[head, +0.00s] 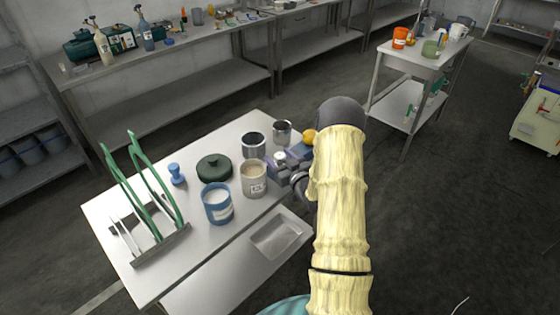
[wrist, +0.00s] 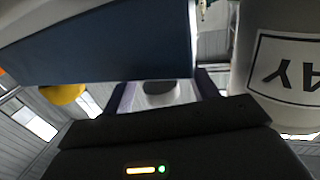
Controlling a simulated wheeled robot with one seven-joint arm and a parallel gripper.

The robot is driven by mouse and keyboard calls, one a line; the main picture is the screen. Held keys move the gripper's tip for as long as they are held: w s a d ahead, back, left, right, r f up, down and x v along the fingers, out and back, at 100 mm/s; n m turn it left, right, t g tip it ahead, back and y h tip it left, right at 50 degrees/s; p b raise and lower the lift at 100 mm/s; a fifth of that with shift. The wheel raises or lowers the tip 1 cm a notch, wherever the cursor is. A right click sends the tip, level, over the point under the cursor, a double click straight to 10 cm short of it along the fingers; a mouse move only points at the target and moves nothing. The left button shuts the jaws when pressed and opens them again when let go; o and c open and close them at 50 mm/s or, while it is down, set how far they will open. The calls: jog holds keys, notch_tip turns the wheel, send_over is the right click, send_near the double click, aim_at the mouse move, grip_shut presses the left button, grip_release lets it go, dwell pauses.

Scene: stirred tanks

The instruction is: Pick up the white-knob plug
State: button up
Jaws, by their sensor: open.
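A small pale knob (head: 280,157), which looks like the white-knob plug, shows at the table's right edge among grey-purple blocks. My gripper (head: 287,172) is at that spot, beside the labelled beige cup, partly hidden by my arm. In the wrist view my gripper (wrist: 163,92) is open, with a dark finger on each side. A pale and grey piece (wrist: 160,88) shows between the fingers. I cannot tell whether it is the plug or whether the fingers touch it. A dark blue slab (wrist: 100,48) covers much of the upper wrist view.
A blue cup (head: 217,205), dark green lid (head: 213,167), metal cups (head: 253,146) and yellow-orange object (head: 309,136) stand nearby. A green-handled rack (head: 160,245) is at far left.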

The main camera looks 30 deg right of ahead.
aim_at(280, 155)
jog(key=c, duration=1.1)
notch_tip(280, 155, up, 10)
jog(key=shift+r+b, duration=0.1)
jog(key=shift+b, duration=0.45)
jog(key=shift+f, duration=0.2)
